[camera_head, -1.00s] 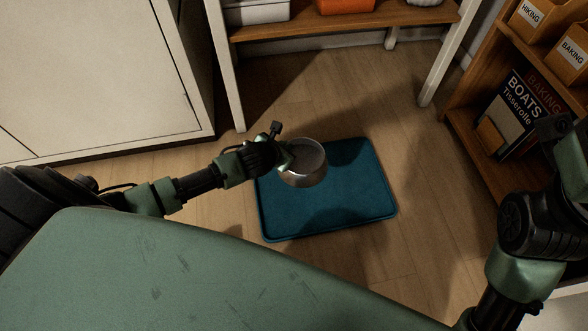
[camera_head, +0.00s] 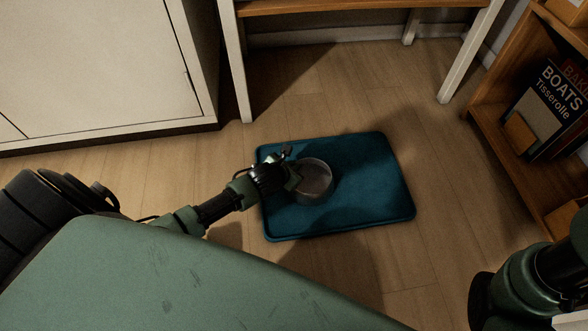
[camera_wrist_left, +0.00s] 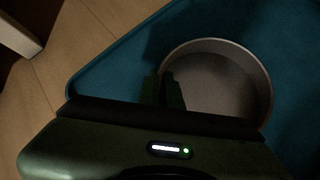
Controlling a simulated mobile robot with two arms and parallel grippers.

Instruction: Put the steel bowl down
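The steel bowl (camera_head: 316,186) is upright over the left-centre part of the teal mat (camera_head: 375,185) on the floor. It looks low, at or very near the mat; I cannot tell whether it touches. My left gripper (camera_head: 292,174) is at the bowl's left side. In the left wrist view, the gripper's two fingers (camera_wrist_left: 164,90) are close together with the rim of the bowl (camera_wrist_left: 220,85) between them. The bowl looks empty. The mat (camera_wrist_left: 110,68) spreads under and around it. My right gripper is out of view; only part of the right arm shows at lower right.
A white cabinet (camera_head: 95,75) stands at upper left. A wooden shelf unit with white legs (camera_head: 236,70) is at the back. A wooden bookcase (camera_head: 490,125) with books (camera_head: 550,105) is at right. The right half of the mat and the floor around it are clear.

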